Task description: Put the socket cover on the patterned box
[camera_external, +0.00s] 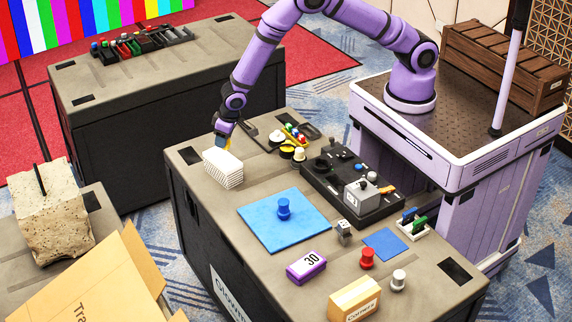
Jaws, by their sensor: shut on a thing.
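The patterned box (223,171) is white with fine dark lines. It stands near the far left corner of the dark grey case top. My gripper (221,143) points down just above the back of this box. It is shut on a small piece, partly yellowish, which I take to be the socket cover (228,143). The piece is mostly hidden by the fingers and too small to make out clearly. I cannot tell whether it touches the box top.
A tray (312,131) of small coloured parts and a black control panel (340,205) lie right of the box. A blue mat (262,222) with a blue knob (284,208) lies in front. Some bare case top surrounds the box.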

